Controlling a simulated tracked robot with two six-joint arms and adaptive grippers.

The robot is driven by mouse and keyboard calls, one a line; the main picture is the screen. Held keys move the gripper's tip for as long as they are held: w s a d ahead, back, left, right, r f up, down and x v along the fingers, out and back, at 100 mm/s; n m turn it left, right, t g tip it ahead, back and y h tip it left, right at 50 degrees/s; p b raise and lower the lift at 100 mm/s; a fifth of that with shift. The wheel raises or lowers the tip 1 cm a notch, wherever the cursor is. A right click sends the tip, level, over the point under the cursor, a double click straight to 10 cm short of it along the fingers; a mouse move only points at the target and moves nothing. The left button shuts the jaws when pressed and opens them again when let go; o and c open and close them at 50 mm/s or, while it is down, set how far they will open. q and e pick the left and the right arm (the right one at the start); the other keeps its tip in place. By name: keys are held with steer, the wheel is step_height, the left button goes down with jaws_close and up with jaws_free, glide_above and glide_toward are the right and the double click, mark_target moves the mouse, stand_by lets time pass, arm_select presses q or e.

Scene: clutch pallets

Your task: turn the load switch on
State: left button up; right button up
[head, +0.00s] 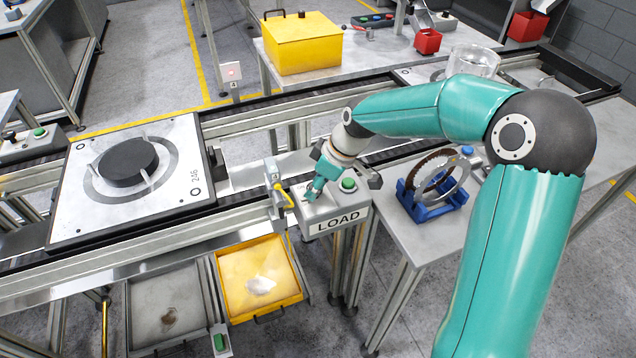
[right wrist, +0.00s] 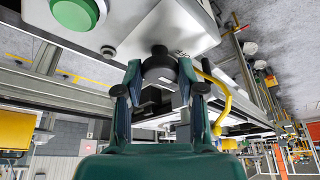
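The grey LOAD box (head: 335,219) stands at the front edge of the conveyor, with a green button (head: 348,185) on its top. The green button (right wrist: 75,12) also shows large at the top left of the right wrist view. The load switch is a black knob (right wrist: 159,66) on the box face. My right gripper (head: 310,192) is at the left part of the box top and covers the switch in the head view. In the right wrist view, its fingers (right wrist: 160,72) lie on both sides of the knob and appear to touch it. My left gripper is not in view.
A pallet (head: 85,215) with a black disc sits on the conveyor at the left. A blue fixture (head: 432,205) with a toothed ring stands on the bench to the right. A yellow tray (head: 232,265) is below.

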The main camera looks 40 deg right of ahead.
steer(key=c, duration=0.5)
steer(key=shift+m, duration=0.3)
steer(key=m+b, duration=0.1)
steer(key=m+h+b, duration=0.1)
steer(key=m+b, duration=0.1)
steer(key=shift+a+f+t, duration=0.15)
steer(key=shift+t, duration=0.15)
steer(key=m+h+b, duration=0.2)
steer(key=m+b, duration=0.2)
steer(key=shift+a+b, duration=0.15)
steer(key=shift+b, duration=0.2)
steer(key=m+h+b, duration=0.1)
steer(key=m+b, duration=0.1)
steer(key=shift+m, duration=0.4)
steer(key=shift+m+h+b, duration=0.3)
steer(key=shift+m+b, duration=0.25)
steer(key=shift+m, duration=0.25)
steer(key=shift+r, duration=0.2)
